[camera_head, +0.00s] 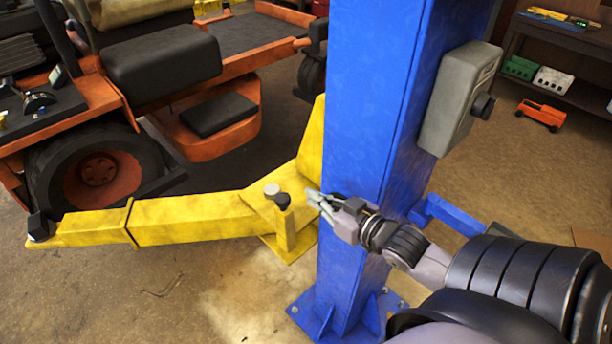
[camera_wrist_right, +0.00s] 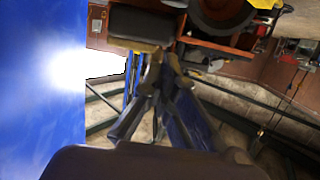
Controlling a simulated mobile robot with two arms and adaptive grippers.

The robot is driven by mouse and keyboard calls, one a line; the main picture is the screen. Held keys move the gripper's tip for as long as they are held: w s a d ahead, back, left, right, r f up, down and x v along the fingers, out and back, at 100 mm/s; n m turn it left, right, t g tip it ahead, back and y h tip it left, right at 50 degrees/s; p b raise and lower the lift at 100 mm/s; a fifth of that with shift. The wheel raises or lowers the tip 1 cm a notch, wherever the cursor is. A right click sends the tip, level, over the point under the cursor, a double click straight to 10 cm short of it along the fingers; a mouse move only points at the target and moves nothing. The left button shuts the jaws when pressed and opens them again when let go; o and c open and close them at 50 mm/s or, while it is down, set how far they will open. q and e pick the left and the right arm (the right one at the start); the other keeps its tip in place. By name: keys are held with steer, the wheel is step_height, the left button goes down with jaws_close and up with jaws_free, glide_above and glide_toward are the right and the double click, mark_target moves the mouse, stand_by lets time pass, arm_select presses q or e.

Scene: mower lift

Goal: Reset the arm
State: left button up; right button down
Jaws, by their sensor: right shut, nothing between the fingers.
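The yellow lift arm (camera_head: 185,220) reaches left from the blue lift post (camera_head: 365,110) toward the mower's wheel. A short yellow pin with a dark knob (camera_head: 283,220) stands upright on its near end, beside a round grey cap (camera_head: 271,190). My right gripper (camera_head: 316,200) is in front of the post, close to the right of the pin and apart from it in the picture. It is shut and empty. In the right wrist view the fingers (camera_wrist_right: 150,105) show dark, with the post at the left. My left gripper is out of view.
An orange mower (camera_head: 160,70) with a black seat stands at the back left, its wheel (camera_head: 98,172) near the yellow arm's tip. A grey control box (camera_head: 458,98) juts from the post's right side. A shelf (camera_head: 560,38) stands at the back right. Floor is clear at the front left.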

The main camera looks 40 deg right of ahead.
steer(key=shift+s+r, duration=0.1)
steer(key=shift+s, duration=0.35)
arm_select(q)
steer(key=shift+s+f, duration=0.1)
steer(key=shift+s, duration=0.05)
